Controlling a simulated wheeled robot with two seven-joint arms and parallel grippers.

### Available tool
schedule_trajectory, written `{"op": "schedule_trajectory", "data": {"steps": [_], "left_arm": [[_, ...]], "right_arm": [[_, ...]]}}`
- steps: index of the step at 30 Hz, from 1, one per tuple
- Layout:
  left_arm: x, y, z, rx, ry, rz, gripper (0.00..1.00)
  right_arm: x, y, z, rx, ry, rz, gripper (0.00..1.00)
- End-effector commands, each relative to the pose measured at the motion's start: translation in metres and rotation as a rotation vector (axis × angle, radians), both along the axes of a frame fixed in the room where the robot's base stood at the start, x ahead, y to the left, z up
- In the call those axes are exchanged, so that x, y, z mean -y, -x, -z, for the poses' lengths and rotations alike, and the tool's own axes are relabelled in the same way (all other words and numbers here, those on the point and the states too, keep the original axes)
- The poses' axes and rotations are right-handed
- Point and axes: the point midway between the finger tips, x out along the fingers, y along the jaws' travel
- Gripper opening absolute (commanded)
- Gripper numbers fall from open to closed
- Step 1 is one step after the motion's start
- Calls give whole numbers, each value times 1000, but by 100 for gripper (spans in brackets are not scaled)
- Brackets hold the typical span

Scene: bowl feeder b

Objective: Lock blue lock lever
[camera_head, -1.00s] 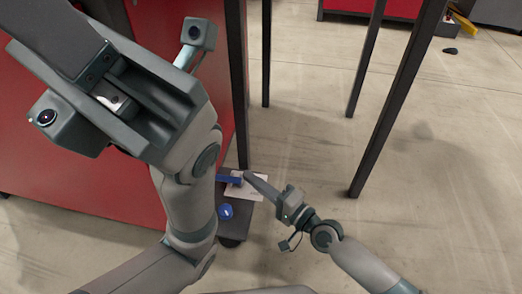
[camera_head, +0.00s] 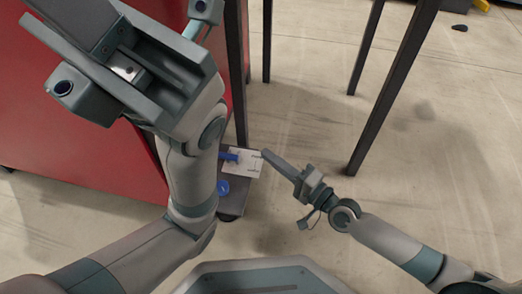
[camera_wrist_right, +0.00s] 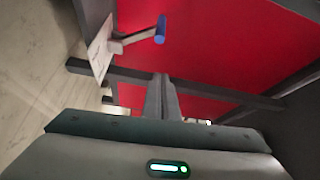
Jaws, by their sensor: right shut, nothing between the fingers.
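The blue lock lever (camera_head: 229,157) shows as a small blue handle at a white plate (camera_head: 243,162) on the dark stand foot, beside the red cabinet. In the right wrist view the lever is a grey arm with a blue end (camera_wrist_right: 161,29), reaching out from the white plate (camera_wrist_right: 100,48). My right gripper (camera_head: 264,155) is shut and empty, its tip at the plate's right edge in the head view, apart from the blue handle. Its fingers (camera_wrist_right: 162,82) show below the lever in the wrist view. My left gripper (camera_head: 90,25) is at the upper left; its fingertips are cut off.
A round blue part (camera_head: 223,186) sits on the dark base just below the lever. The red cabinet (camera_head: 60,135) fills the left. Dark upright legs (camera_head: 395,95) stand to the right. The floor (camera_head: 320,130) between them is clear.

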Motion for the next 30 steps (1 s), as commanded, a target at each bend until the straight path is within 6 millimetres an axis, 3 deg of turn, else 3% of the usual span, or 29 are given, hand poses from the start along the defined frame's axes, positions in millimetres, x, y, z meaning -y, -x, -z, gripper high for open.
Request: {"op": "schedule_trajectory", "data": {"steps": [11, 30], "left_arm": [[-3, 4, -3, 15, 20, 9, 0], [-1, 3, -1, 12, 4, 4, 0]], "right_arm": [[27, 21, 13, 1, 1, 0, 0], [29, 23, 14, 0, -1, 0, 0]]}}
